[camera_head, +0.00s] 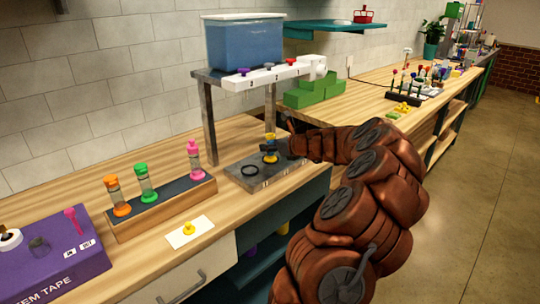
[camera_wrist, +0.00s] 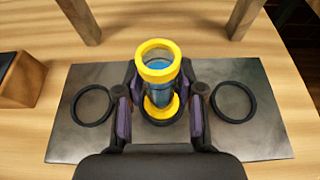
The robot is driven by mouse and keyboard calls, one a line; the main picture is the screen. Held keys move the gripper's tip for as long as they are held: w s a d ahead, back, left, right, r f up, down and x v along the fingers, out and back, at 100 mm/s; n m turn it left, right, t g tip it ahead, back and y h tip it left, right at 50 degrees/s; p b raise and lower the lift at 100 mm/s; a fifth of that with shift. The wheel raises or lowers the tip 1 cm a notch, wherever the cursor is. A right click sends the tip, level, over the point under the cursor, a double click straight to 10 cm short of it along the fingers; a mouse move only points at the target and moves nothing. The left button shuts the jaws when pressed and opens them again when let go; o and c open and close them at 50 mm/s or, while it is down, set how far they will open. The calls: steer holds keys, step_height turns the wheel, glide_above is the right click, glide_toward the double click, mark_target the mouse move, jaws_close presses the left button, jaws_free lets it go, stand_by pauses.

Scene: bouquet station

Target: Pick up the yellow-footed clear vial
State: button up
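The yellow-footed clear vial (camera_wrist: 160,72) stands upright in the middle ring of a dark metal plate (camera_wrist: 75,140), with a yellow rim on top and blue showing inside. In the head view the vial (camera_head: 270,157) is small and partly covered by my gripper (camera_head: 284,148). In the wrist view my gripper (camera_wrist: 161,108) has its purple-padded fingers on either side of the vial's lower part. Narrow gaps seem to show between pads and vial, so it looks open around it. The plate's two outer rings (camera_wrist: 234,102) are empty.
A metal stand (camera_head: 209,125) with a blue tank (camera_head: 244,43) and numbered valves rises over the plate. A wooden rack (camera_head: 150,220) of orange, green and pink vials is at the left, near a yellow piece on a white card (camera_head: 190,231) and a purple box (camera_head: 50,262).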

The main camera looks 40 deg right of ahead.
jaws_close()
steer(key=shift+r, duration=0.1)
stand_by(0.3)
